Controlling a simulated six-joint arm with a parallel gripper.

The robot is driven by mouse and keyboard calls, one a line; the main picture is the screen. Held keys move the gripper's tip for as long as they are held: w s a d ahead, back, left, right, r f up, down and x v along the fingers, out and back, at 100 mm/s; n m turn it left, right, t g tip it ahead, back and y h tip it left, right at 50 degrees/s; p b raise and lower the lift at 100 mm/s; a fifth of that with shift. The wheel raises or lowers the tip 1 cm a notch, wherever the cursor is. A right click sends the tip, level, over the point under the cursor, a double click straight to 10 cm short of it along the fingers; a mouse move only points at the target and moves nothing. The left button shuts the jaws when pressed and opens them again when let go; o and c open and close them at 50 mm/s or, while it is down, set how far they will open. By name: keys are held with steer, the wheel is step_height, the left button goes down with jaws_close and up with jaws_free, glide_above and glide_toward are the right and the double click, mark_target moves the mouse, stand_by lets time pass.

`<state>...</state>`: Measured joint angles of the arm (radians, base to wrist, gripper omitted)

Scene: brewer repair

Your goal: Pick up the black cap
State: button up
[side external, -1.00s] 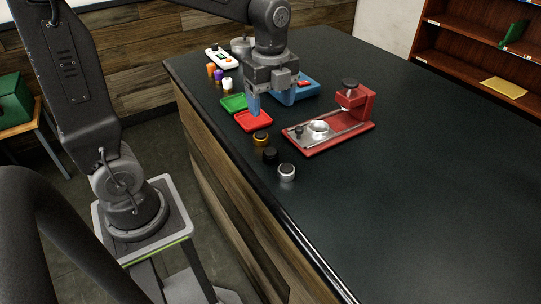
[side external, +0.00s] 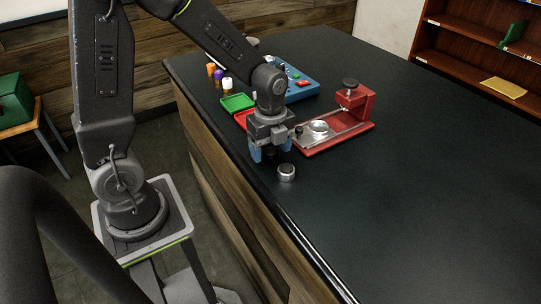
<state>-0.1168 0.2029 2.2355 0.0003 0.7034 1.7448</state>
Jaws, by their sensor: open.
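My gripper (side external: 271,152) points down near the front edge of the dark counter, with its two blue fingers apart. It is open. The black cap (side external: 270,158) is mostly hidden behind and between the fingers; only a dark bit of it shows. I cannot tell whether the fingers touch it. A silver cap with a dark top (side external: 286,173) stands just in front and to the right of the fingers, on the counter.
A red brewer (side external: 340,125) stands right of my gripper. A red tray (side external: 240,117), partly hidden, and a green tray (side external: 237,102) lie behind it. A blue box (side external: 300,87) and several small bottles stand farther back. The counter's right side is clear.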

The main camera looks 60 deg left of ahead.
steer(key=shift+f, duration=0.45)
steer(key=c, duration=1.1)
